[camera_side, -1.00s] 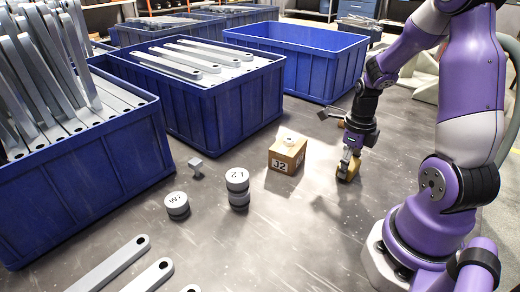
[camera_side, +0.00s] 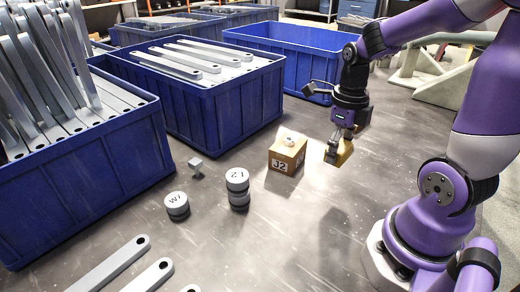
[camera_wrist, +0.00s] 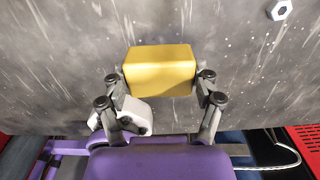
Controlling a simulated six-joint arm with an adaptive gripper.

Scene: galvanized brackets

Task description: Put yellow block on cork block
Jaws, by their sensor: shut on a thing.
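The yellow block (camera_side: 344,153) is held between the fingers of my gripper (camera_side: 336,148), and appears to be clear of the table. In the wrist view the yellow block (camera_wrist: 160,70) sits across the fingertips of my gripper (camera_wrist: 161,88), with its broad face showing. The cork block (camera_side: 287,154) is a tan cube marked "J2" on a white label; it stands on the table just left of the yellow block, apart from it. A small pale ring-like piece (camera_side: 289,141) appears on its top. I cannot make out the cork block in the wrist view.
Left of the cork block stand a stacked "Z1" cylinder (camera_side: 238,188), a "W7" cylinder (camera_side: 177,205) and a small grey bolt (camera_side: 196,168). Blue bins (camera_side: 225,110) line the back and left. Metal bars (camera_side: 110,265) lie at front left. A hex nut (camera_wrist: 280,9) shows in the wrist view.

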